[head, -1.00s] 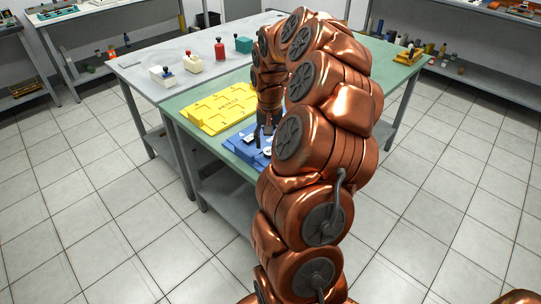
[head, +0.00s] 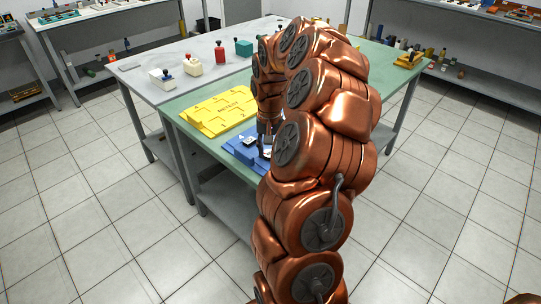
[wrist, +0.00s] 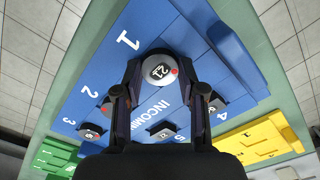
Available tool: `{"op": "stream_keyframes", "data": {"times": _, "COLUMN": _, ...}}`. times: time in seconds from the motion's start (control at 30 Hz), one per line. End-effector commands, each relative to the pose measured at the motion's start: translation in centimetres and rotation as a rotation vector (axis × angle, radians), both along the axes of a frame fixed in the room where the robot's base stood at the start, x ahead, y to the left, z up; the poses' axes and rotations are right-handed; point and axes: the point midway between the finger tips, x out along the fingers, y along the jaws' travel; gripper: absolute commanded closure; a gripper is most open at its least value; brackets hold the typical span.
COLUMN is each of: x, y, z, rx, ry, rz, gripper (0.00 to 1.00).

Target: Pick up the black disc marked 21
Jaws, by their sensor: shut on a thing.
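The black disc marked 21 (wrist: 160,71) has a pale round label and a red dot. It sits between the fingertips of my gripper (wrist: 160,76) in the wrist view, and the gripper is shut on it. Below it is the blue board (wrist: 95,62) with white numbers and the word INCOMING. I cannot tell whether the disc is clear of the board. In the head view, my gripper (head: 264,138) is over the blue board (head: 236,149), partly hidden by my arm.
Other labelled pieces lie on the blue board, one at left (wrist: 92,131) and one near the middle (wrist: 162,130). A yellow board (head: 218,111) lies beside it on the green table.

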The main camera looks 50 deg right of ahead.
Motion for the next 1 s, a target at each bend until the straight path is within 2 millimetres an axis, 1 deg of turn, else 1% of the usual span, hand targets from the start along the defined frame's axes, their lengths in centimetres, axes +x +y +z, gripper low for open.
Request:
{"op": "stream_keyframes", "data": {"times": 0.03, "x": 0.0, "y": 0.0, "z": 0.0, "rx": 0.000, "ry": 0.000, "rz": 0.000, "gripper": 0.82}}
{"op": "stream_keyframes", "data": {"times": 0.1, "x": 0.0, "y": 0.0, "z": 0.0, "rx": 0.000, "ry": 0.000, "rz": 0.000, "gripper": 0.90}}
{"op": "stream_keyframes", "data": {"times": 0.13, "x": 0.0, "y": 0.0, "z": 0.0, "rx": 0.000, "ry": 0.000, "rz": 0.000, "gripper": 0.91}}
{"op": "stream_keyframes", "data": {"times": 0.37, "x": 0.0, "y": 0.0, "z": 0.5, "rx": -0.001, "ry": -0.001, "rz": 0.000, "gripper": 0.91}}
{"op": "stream_keyframes", "data": {"times": 1.0, "x": 0.0, "y": 0.0, "z": 4.6, "rx": -0.001, "ry": 0.000, "rz": 0.000, "gripper": 0.91}}
